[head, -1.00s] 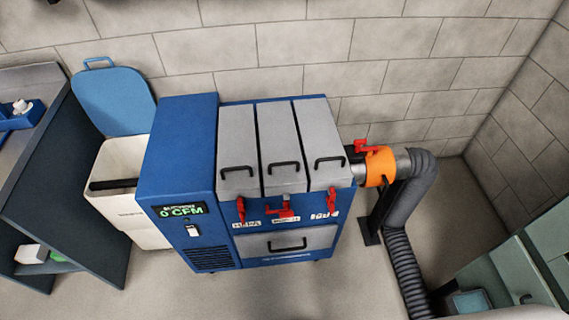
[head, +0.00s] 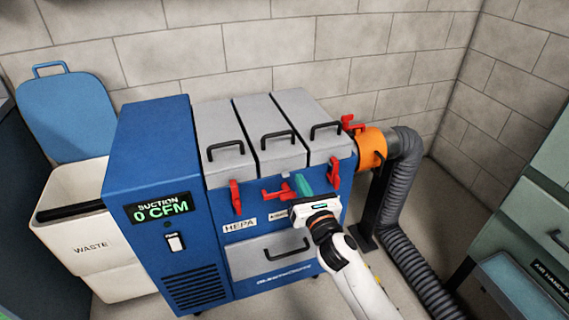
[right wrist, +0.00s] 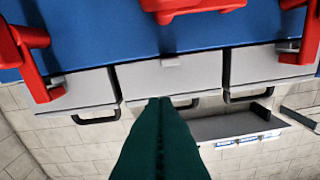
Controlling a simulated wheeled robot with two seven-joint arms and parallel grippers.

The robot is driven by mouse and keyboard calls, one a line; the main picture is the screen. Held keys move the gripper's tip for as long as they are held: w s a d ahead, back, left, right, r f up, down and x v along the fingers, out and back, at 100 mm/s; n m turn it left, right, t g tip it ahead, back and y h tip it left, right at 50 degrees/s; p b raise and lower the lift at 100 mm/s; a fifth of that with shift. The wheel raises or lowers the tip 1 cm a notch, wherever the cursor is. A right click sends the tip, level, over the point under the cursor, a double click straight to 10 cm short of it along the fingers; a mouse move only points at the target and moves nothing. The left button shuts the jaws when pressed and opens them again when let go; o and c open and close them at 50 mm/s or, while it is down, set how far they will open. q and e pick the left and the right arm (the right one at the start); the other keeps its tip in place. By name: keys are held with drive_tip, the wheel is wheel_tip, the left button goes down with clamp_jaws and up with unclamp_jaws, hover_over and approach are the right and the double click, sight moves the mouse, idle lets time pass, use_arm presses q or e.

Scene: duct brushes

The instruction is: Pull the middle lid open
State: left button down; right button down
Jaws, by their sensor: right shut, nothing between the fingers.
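The middle grey lid (head: 262,118) is closed on top of the blue suction cabinet, between two similar lids. Its dark handle (head: 277,139) is near its front edge. Below it, the middle red latch (head: 277,194) lies sideways, while the left latch (head: 235,197) and right latch (head: 333,174) stand upright. My right gripper (head: 301,183), with green fingers, is shut and empty in front of the cabinet, just right of the middle latch. In the right wrist view the fingertips (right wrist: 160,100) overlap the middle lid (right wrist: 150,76), beside its handle (right wrist: 188,103); contact is unclear. My left gripper is out of view.
A white waste bin (head: 70,215) with a raised blue lid (head: 66,112) stands left of the cabinet. An orange collar (head: 371,147) and grey hose (head: 400,190) are on the right. A grey drawer (head: 265,252) is below the latches. Green cabinets (head: 530,220) stand far right.

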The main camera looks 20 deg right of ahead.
sight(287, 153)
drive_tip(key=shift+n+t, duration=0.5)
drive_tip(key=shift+n, duration=0.4)
drive_tip(key=w+r, duration=0.1)
drive_tip(key=w, duration=0.2)
drive_tip(key=w+r, duration=0.2)
drive_tip(key=w, duration=0.1)
drive_tip(key=w+r+b, duration=0.1)
drive_tip(key=w, duration=0.2)
drive_tip(key=shift+w+a+r, duration=0.25)
drive_tip(key=shift+a+r, duration=0.1)
drive_tip(key=shift+r, duration=0.05)
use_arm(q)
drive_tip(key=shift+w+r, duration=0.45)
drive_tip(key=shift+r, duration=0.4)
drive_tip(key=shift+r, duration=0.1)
use_arm(e)
drive_tip(key=shift+r, duration=0.1)
